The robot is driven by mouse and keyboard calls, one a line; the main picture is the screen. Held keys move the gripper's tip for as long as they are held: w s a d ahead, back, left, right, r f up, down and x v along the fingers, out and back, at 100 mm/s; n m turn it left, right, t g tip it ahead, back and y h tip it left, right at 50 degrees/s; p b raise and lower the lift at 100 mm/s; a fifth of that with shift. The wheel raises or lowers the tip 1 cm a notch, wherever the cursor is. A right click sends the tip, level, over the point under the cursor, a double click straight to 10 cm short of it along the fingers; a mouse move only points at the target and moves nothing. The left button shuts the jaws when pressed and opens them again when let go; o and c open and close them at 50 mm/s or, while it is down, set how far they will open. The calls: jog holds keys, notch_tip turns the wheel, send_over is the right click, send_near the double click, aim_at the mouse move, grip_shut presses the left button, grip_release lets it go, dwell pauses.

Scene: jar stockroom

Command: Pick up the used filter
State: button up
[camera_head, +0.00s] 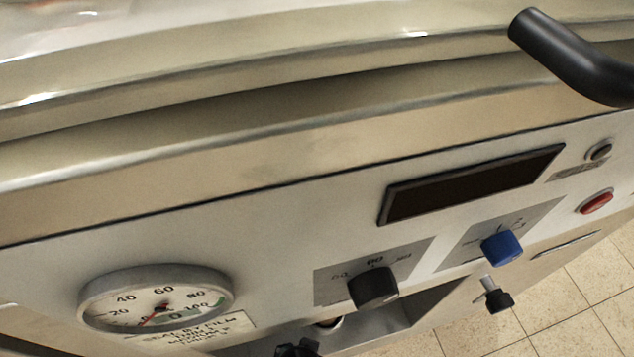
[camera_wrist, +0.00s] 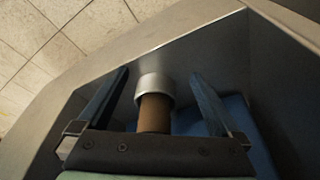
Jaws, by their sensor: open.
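In the wrist view, a short cylinder with a brown body and a pale grey end, seemingly the used filter (camera_wrist: 154,110), sits inside a grey metal recess (camera_wrist: 215,45). My gripper (camera_wrist: 160,75) is open, with one dark blue finger on each side of the cylinder. Gaps show between the cylinder and both fingers, so it is not held. The cylinder's lower end is hidden behind the gripper's dark palm bar. In the head view, the recess opening (camera_head: 425,303) shows low in the machine front. The filter cannot be made out surely there.
The machine's front panel (camera_head: 290,225) carries a dial gauge (camera_head: 155,298), a black knob (camera_head: 373,287), a blue knob (camera_head: 501,247), a dark display (camera_head: 470,184) and a red button (camera_head: 596,202). A black handle (camera_head: 570,60) juts out above. Tiled floor (camera_head: 575,295) lies beyond.

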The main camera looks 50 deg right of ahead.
aim_at(322, 323)
jog(key=w+d, duration=0.1)
jog(key=d, duration=0.1)
jog(key=d+b, duration=0.1)
jog(key=d, duration=0.1)
jog(key=w+d+b, duration=0.1)
jog(key=d, duration=0.1)
jog(key=shift+w, duration=0.3)
jog(key=d, duration=0.1)
jog(key=w+d+b, duration=0.1)
jog(key=d, duration=0.1)
jog(key=w+d+b, duration=0.1)
jog(key=shift+d+f, duration=0.2)
jog(key=shift+f, duration=0.15)
jog(key=shift+f+b, duration=0.25)
jog(key=shift+b, duration=0.1)
jog(key=shift+r, duration=0.1)
jog(key=c, duration=1.4)
jog(key=shift+r, duration=0.15)
